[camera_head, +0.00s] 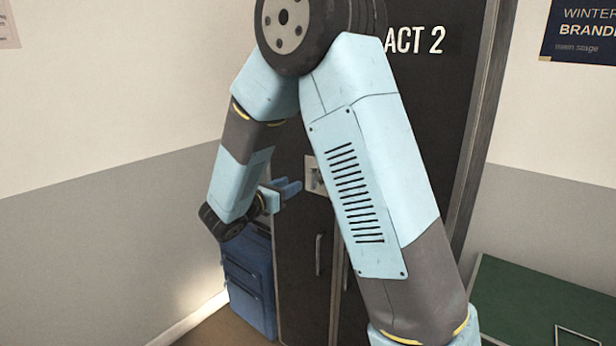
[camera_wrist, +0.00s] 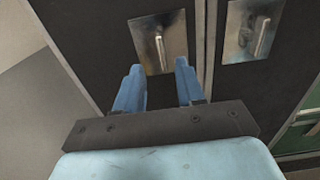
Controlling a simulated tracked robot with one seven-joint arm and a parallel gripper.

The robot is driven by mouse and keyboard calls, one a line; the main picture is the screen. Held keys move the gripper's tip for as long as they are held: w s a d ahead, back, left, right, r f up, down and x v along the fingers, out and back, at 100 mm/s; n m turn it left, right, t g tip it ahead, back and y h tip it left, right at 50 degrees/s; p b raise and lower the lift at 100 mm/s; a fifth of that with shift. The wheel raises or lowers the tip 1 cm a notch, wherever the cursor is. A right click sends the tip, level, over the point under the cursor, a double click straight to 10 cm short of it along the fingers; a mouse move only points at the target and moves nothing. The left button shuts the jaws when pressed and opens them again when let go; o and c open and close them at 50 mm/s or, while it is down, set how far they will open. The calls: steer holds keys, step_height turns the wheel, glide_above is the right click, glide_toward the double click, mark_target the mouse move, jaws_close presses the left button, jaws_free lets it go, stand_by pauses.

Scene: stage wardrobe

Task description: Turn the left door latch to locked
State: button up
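The left door latch is a metal plate (camera_wrist: 145,42) with a small lever (camera_wrist: 161,52) on the dark left door. The lever hangs nearly straight down, its lower end leaning slightly right. My gripper (camera_wrist: 159,66) is open, its two blue fingers pointing at this plate. The lever's lower end appears between the fingertips; I cannot tell whether they touch it. In the head view my gripper (camera_head: 291,188) is just left of a latch plate (camera_head: 312,174), which my arm partly covers.
A second latch plate (camera_wrist: 236,30) with a tilted lever (camera_wrist: 262,36) is on the right door, close by. Vertical door handles (camera_head: 318,255) are below. A blue case (camera_head: 247,280) stands at lower left, a green-topped box (camera_head: 520,295) at lower right.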

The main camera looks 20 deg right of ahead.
mark_target(311, 175)
steer(key=x, duration=1)
